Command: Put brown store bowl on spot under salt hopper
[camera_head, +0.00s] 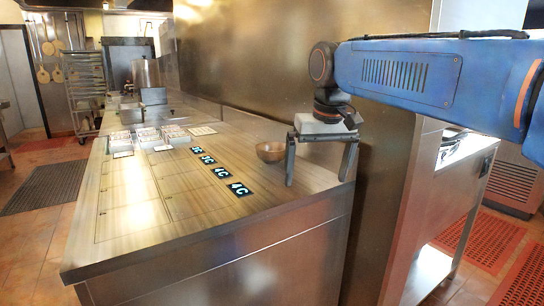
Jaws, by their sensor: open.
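The brown bowl (270,151) stands upright on the counter near the metal back wall, left of my gripper. It looks empty. My gripper (318,181) is open, with its two fingers pointing down over the right end of the counter. The near finger comes close to the bowl's right side in the picture, but the fingers are not around it. I see nothing between the fingers. I cannot tell which thing is the salt hopper, and the spot under it is not clear to see.
The long counter (130,215) has several flat lids and a row of lit displays (238,188) left of the bowl. Small containers (147,136) and a metal box (154,105) stand further back. A metal wall (245,70) borders the counter behind.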

